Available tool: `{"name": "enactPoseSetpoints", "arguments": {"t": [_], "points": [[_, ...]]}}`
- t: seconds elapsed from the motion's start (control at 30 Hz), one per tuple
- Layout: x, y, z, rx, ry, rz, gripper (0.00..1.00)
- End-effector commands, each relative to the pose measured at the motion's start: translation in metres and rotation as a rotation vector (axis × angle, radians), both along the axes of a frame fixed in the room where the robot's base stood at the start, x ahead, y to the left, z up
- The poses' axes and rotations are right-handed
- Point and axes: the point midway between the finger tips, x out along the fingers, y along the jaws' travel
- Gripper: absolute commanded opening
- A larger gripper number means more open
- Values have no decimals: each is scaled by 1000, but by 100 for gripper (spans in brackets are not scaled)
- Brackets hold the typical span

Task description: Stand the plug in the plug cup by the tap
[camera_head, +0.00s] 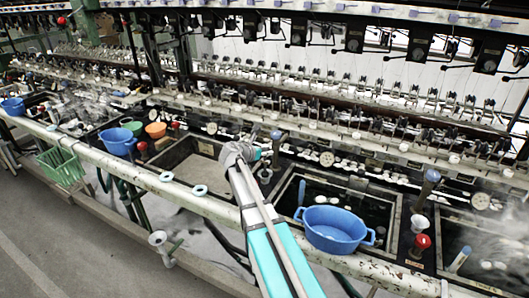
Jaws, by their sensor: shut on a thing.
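My gripper (259,156) is small in the picture, at the end of my arm between two basins, and its fingers are mostly hidden by the wrist. It is shut on what looks like the plug (275,148), a roughly upright rod with a blue-grey top. Just below is a small pale round piece (265,174), which may be the plug cup. I cannot tell whether the plug's lower end is in it, above it or behind it. The tap beside it is not clear here. Another tap with a red knob (422,241) stands at the right.
A blue basin (335,228) stands on the front rail right of my arm. A similar rod (432,177) rises near the red tap, with a white cup (419,223) below. Reeling machinery (350,125) runs behind the basins.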

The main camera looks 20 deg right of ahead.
Motion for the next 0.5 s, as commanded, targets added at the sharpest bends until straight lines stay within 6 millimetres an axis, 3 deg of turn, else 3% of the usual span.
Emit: {"name": "enactPoseSetpoints", "arguments": {"t": [0.07, 0.1, 0.27, 0.5], "points": [[0, 0, -3, -1, 0, 0, 0], [0, 0, -3, 0, 0, 0, 46], [0, 0, -2, 0, 0, 0, 75], [0, 0, -2, 0, 0, 0, 78]]}}
